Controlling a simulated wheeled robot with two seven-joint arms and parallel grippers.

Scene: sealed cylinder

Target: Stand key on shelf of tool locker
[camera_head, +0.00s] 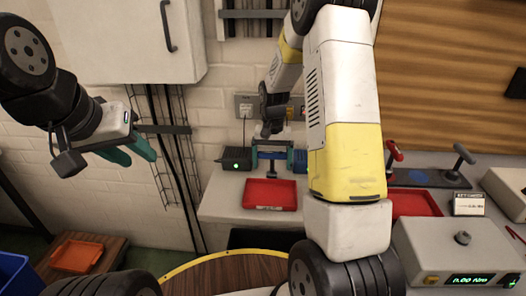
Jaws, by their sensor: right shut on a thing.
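My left gripper (132,156) is at the left, in the air, with two green fingers apart and nothing seen between them. My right gripper (272,156) points down near the back wall, above the worktop. It is shut on a small blue piece (272,170), possibly the key; its shape is only partly visible. A white wall cabinet (115,40) with a dark handle, possibly the tool locker, is at the upper left. Its front looks closed and no shelf shows. My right arm hides part of the worktop.
A red tray (269,194) lies on the worktop (222,196), just in front of the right gripper. An orange tray (77,256) sits low left. A grey meter (458,252) is at right.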

